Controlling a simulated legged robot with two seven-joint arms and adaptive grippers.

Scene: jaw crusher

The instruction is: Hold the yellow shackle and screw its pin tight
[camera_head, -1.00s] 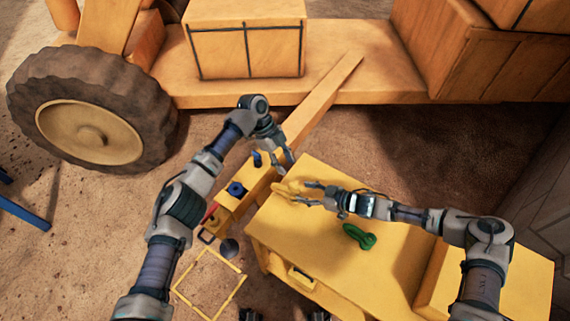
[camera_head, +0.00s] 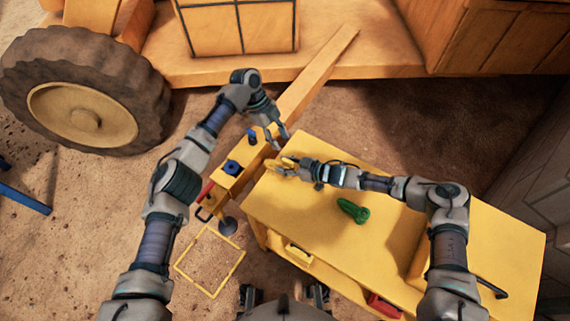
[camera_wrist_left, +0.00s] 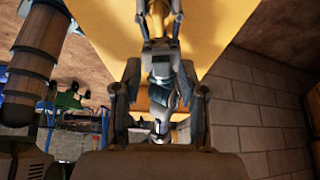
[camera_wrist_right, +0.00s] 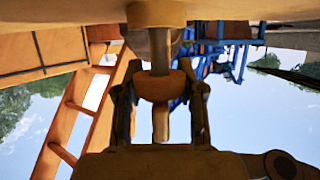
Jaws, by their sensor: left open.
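The yellow shackle (camera_head: 279,164) is at the far left corner of the yellow table (camera_head: 300,212), partly covered by my right gripper. My right gripper (camera_head: 284,167) reaches in from the right, its fingers on either side of the shackle. In the right wrist view, the shackle (camera_wrist_right: 160,86) stands between the fingers, with gaps showing at both sides; its pin cannot be made out clearly. My left gripper (camera_head: 278,138) is open and empty, just above the shackle in the head view. The left wrist view shows my right gripper (camera_wrist_left: 160,22) beyond the left fingers.
A green shackle (camera_head: 352,211) lies on the table, right of the yellow one. A yellow beam with a blue knob (camera_head: 232,167) runs along the table's left side. A big wheel (camera_head: 85,105) and the orange machine stand behind. The table's middle is mostly clear.

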